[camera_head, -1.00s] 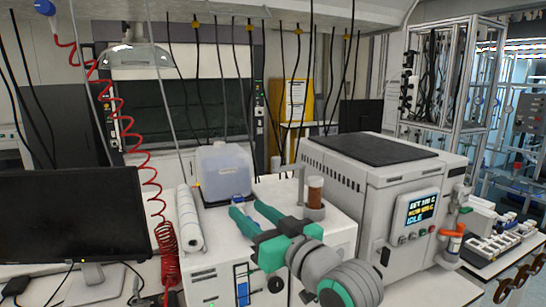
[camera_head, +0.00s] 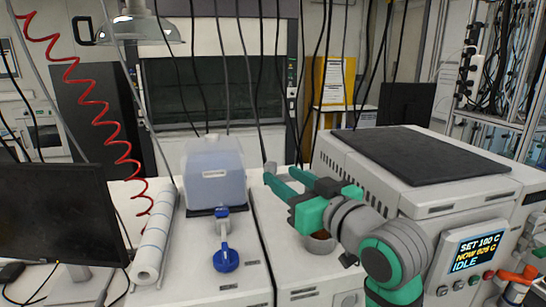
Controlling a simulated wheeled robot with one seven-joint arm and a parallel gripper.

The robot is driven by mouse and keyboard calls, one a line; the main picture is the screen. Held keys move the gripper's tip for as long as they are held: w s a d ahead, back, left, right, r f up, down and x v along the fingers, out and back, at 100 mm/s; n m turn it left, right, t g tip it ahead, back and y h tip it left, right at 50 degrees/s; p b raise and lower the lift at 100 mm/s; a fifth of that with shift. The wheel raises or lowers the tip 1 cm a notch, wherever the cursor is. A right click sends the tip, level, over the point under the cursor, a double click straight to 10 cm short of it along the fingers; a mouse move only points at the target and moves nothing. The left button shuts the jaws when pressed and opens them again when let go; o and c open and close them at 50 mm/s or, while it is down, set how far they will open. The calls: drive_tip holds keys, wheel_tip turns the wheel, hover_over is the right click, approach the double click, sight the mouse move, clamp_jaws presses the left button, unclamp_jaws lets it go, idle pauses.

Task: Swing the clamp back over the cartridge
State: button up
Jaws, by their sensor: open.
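My gripper (camera_head: 279,175), with teal fingers, is open and reaches left over the white cabinet top. A short grey upright post (camera_head: 270,169) shows at its fingertips; I cannot tell whether they touch it. The brown cartridge (camera_head: 321,242) shows only in part, low behind my gripper's wrist, with a grey ring around its base. The wrist and gripper body hide its upper part. I cannot make out the clamp clearly; the grey post may belong to it.
A translucent jug (camera_head: 215,172) stands left of my gripper, with a blue-handled tap (camera_head: 226,258) in front.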

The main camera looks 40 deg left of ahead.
drive_tip(key=x, duration=1)
drive_tip(key=shift+w+a, duration=0.15)
drive_tip(key=shift+w, duration=0.05)
clamp_jaws()
